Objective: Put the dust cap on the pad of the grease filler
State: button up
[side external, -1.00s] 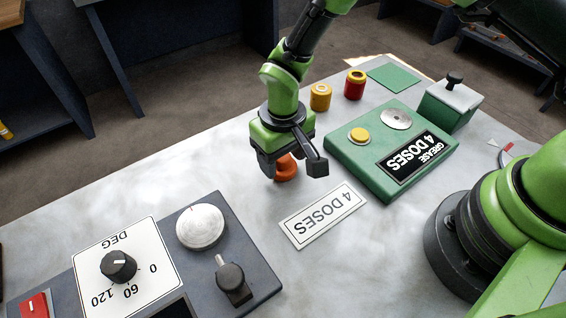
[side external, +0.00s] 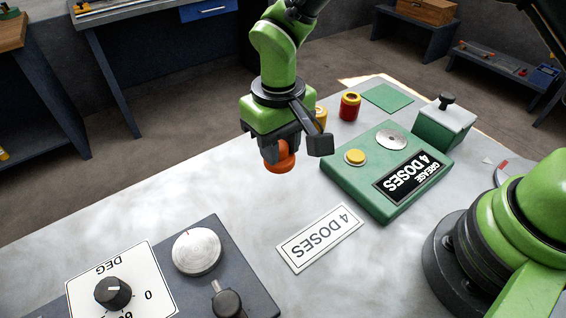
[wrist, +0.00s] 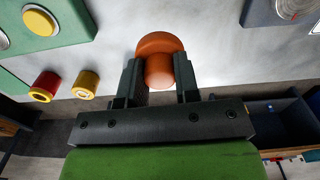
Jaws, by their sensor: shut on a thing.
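The orange dust cap (side external: 279,160) hangs from my gripper (side external: 277,146), apparently clear of the table. In the wrist view the two fingers of my gripper (wrist: 160,75) close on the narrower knob of the cap (wrist: 160,43), and its wide round part shows beyond the fingertips. The green grease filler (side external: 345,184) stands right of my gripper, with a yellow button, a round silver disc (side external: 391,140) and a black "GREASE 4 DOSES" label. A flat green square pad (side external: 388,98) lies on the table behind it.
A red cylinder (side external: 349,106) and a yellow one (side external: 320,118) stand behind the filler's left end. A green box with a black knob (side external: 446,101) is at its right. A "4 DOSES" plate (side external: 319,238) and a dial panel (side external: 160,278) lie in front.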

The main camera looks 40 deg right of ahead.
jog(key=shift+r, duration=0.85)
jog(key=shift+w+d+r, duration=0.1)
jog(key=shift+d+r, duration=0.05)
jog(key=shift+d, duration=0.15)
jog(key=d+r, duration=0.2)
jog(key=d, duration=1)
send_over(392, 139)
jog(key=shift+m, duration=0.3)
notch_tip(392, 139, down, 9)
jog(key=shift+r, duration=0.2)
jog(key=shift+f, duration=0.2)
jog(key=o, duration=0.9)
